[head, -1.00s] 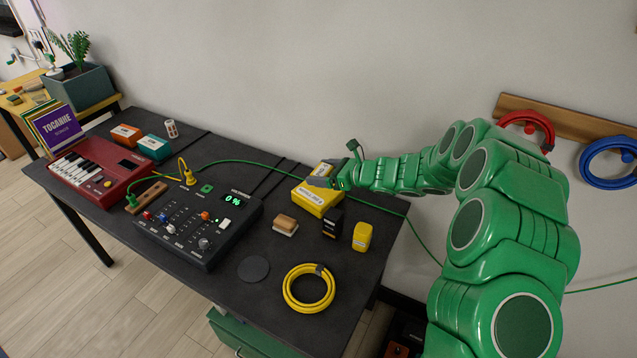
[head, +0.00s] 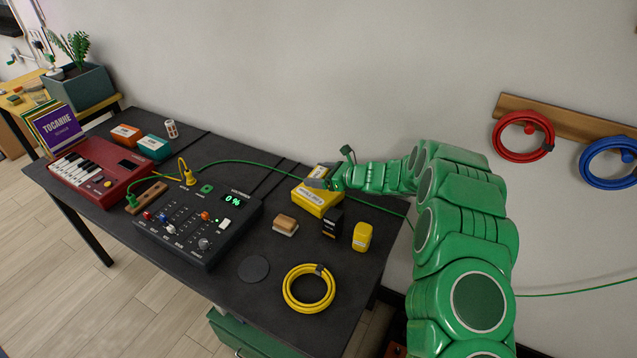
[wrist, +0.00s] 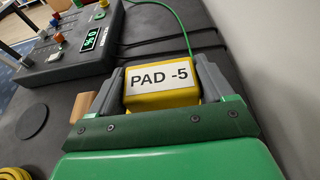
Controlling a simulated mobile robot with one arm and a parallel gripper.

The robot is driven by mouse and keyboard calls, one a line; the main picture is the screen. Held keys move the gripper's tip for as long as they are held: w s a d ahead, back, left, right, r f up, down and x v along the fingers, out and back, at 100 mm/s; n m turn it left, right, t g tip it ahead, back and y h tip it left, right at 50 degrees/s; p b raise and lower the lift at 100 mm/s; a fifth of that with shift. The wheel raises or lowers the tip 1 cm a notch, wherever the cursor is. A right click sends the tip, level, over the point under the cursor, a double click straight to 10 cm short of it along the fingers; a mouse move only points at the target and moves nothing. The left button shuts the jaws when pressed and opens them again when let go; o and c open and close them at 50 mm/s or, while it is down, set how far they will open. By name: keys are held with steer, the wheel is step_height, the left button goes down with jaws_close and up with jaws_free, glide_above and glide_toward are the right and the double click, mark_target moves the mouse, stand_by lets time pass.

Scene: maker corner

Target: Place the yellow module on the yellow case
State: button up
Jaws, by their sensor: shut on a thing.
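My gripper (head: 322,180) is at the back right of the table, shut on a yellow module. In the wrist view the module (wrist: 163,80) sits between the two grey fingers, its white label reading "PAD -5". In the head view a yellow case (head: 316,202) with a white label on its front lies on the table at the fingertips. A bit of yellow shows above it by the fingers. The fingers partly cover this spot, and I cannot tell whether the module touches the case.
A black box (head: 332,223) and a small yellow container (head: 362,237) stand just in front. A wooden block (head: 286,224), a black mixer (head: 199,228) and a coiled yellow cable (head: 309,289) lie nearer. A green cable (head: 260,163) runs behind. The wall is close behind the table.

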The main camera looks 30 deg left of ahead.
steer(key=shift+w+a+f, duration=0.1)
steer(key=shift+f, duration=1.65)
steer(key=o, duration=1)
steer(key=shift+d+r, duration=0.2)
steer(key=shift+d, duration=0.15)
steer(key=v, duration=1.1)
steer(key=shift+d, duration=0.15)
